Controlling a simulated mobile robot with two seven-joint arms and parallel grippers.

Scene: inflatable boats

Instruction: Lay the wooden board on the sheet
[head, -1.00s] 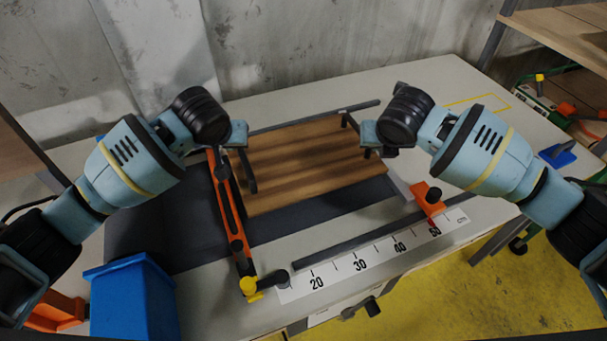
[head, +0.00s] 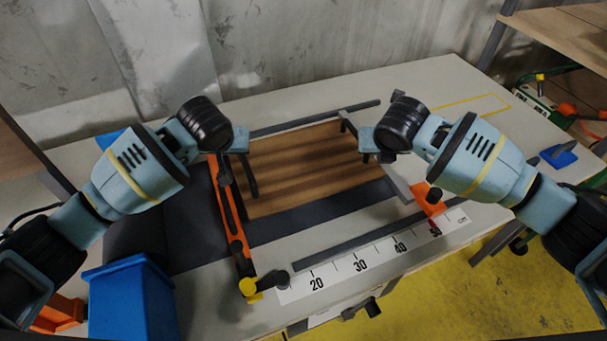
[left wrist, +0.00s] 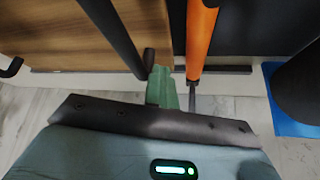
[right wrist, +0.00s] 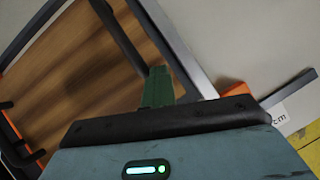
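The wooden board (head: 305,165) lies level and low over the dark grey sheet (head: 300,216), whose front strip shows. I cannot tell whether its underside touches the sheet.
An orange bar (head: 238,225) runs along the board's left side. A metal rail (head: 310,119) lies behind it and an orange stop (head: 431,203) at the front right. A scale strip (head: 350,268) and a blue bin (head: 130,300) are in front. The table's right side is clear.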

